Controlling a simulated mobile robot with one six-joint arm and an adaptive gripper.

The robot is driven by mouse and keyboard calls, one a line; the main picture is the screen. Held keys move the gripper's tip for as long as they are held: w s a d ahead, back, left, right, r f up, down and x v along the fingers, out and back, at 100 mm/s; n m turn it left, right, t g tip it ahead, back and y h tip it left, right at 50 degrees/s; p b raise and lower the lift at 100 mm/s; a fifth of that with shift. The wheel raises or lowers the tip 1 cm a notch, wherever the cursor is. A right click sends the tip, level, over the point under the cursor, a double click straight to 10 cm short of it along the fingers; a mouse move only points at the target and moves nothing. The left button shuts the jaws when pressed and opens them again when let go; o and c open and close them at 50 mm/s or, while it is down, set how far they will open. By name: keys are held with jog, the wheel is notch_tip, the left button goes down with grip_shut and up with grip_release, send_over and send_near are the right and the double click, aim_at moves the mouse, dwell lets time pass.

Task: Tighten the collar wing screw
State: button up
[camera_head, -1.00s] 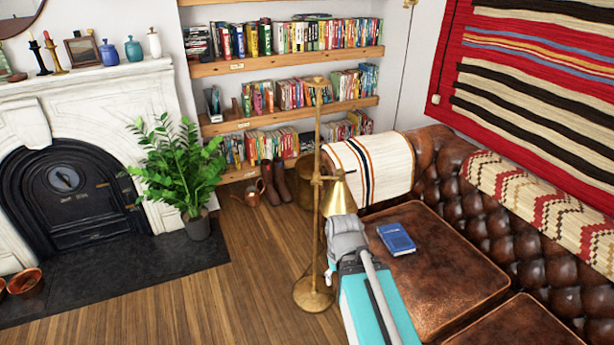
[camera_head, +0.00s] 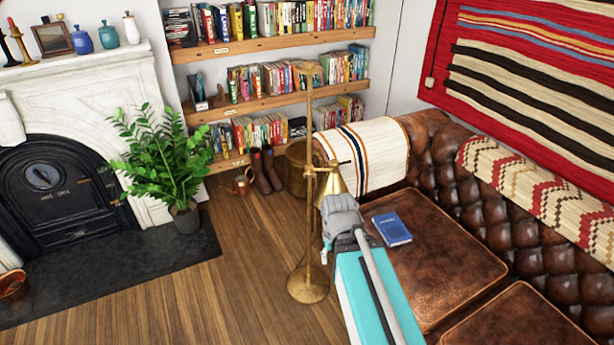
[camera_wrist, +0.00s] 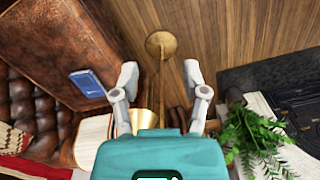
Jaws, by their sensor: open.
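A brass floor lamp stands upright on the wood floor on a round base (camera_head: 308,284), which also shows in the wrist view (camera_wrist: 161,44). Its thin pole (camera_head: 309,235) carries a collar (camera_head: 321,170) at mid-height, with a cone-shaped brass shade (camera_head: 333,187) hanging to the right. The wing screw is too small to make out. My gripper (camera_wrist: 160,73) is open and empty in the wrist view. The pole runs between its two fingers in that picture; its distance from them is unclear. In the head view, my arm is just right of the pole, below the shade.
A brown leather sofa (camera_head: 440,262) with a blue book (camera_head: 392,229) is close on the right. A potted plant (camera_head: 160,160) and fireplace (camera_head: 60,190) are on the left. Bookshelves (camera_head: 270,104) stand behind. Bare floor (camera_head: 225,285) lies left of the lamp.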

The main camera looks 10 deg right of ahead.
jog(key=o, duration=0.4)
jog(key=shift+w+d+f, duration=0.15)
jog(key=shift+w+f, duration=0.05)
jog(key=shift+o, duration=0.6)
jog(key=w+d+f+n+t+h+b, duration=0.3)
jog(key=w+d+f+n+b, duration=0.1)
jog(key=w+d+b, duration=0.1)
jog(key=w+b, duration=0.1)
jog(key=w, duration=0.1)
jog(key=shift+w+d+h, duration=0.15)
jog(key=shift+w+h, duration=0.15)
jog(key=shift+w, duration=0.1)
jog(key=n+t+y+b, duration=0.1)
jog(key=n+t+b, duration=1.6)
jog(key=n, duration=1.3)
send_near(310, 176)
jog(key=s+r+g+b, duration=0.2)
jog(key=s, duration=0.1)
jog(key=shift+s+a+f, duration=0.1)
jog(key=shift+s+a, duration=0.1)
jog(key=shift+a, duration=0.2)
jog(key=shift+w, duration=0.1)
jog(key=w, duration=0.4)
jog(key=w+d, duration=0.1)
jog(key=w, duration=0.4)
jog(key=w+d, duration=0.1)
jog(key=w, duration=0.3)
jog(key=shift+w, duration=0.25)
